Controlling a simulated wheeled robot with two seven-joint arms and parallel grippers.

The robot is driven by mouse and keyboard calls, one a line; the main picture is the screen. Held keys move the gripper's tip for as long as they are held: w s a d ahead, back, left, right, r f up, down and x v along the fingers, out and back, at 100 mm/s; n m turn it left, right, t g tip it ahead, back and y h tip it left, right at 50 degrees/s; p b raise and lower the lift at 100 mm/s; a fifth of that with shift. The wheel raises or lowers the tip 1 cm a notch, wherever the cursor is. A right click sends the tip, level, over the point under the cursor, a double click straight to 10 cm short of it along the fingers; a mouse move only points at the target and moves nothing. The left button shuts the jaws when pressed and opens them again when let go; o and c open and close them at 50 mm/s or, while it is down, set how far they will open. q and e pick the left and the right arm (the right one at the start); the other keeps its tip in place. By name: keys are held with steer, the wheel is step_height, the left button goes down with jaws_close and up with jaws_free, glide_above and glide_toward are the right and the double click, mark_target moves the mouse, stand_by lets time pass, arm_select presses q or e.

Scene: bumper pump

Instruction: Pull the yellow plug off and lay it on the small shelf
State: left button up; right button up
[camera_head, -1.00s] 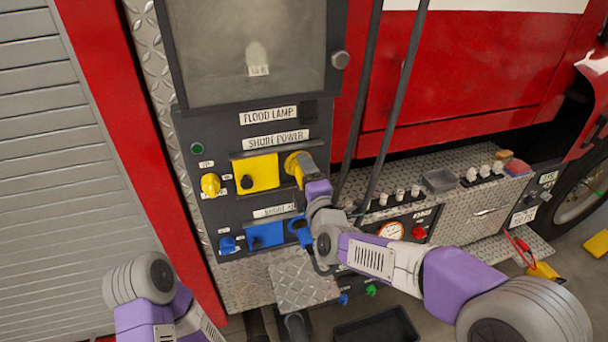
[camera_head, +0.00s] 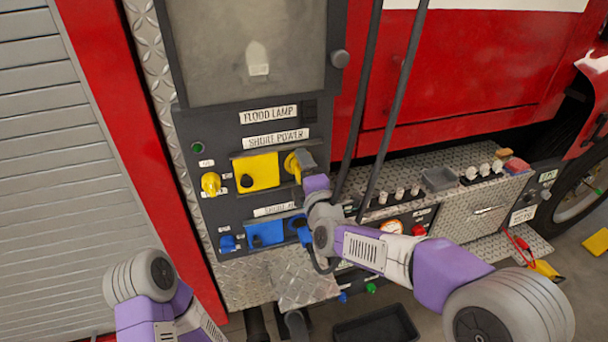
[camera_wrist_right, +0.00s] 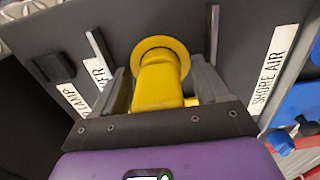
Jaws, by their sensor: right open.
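The yellow plug (camera_head: 292,164) sits in the outlet at the right of the yellow cover on the dark panel, partly hidden by my right gripper (camera_head: 306,160). In the right wrist view the yellow plug (camera_wrist_right: 158,85) stands between the two fingers of my right gripper (camera_wrist_right: 158,62). The fingers are open, one on each side of the plug, with a gap visible at least on the left. The small shelf (camera_head: 308,288) is a diamond-plate ledge below the panel, under my right forearm. My left arm shows at the lower left; its gripper is out of view.
A blue plug (camera_head: 300,228) with a dark cable sits below the yellow one, close to my right wrist. Two dark bars (camera_head: 387,110) run down just right of the gripper.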

stand_by(0.4)
jaws_close()
steer(key=v, duration=0.6)
stand_by(1.3)
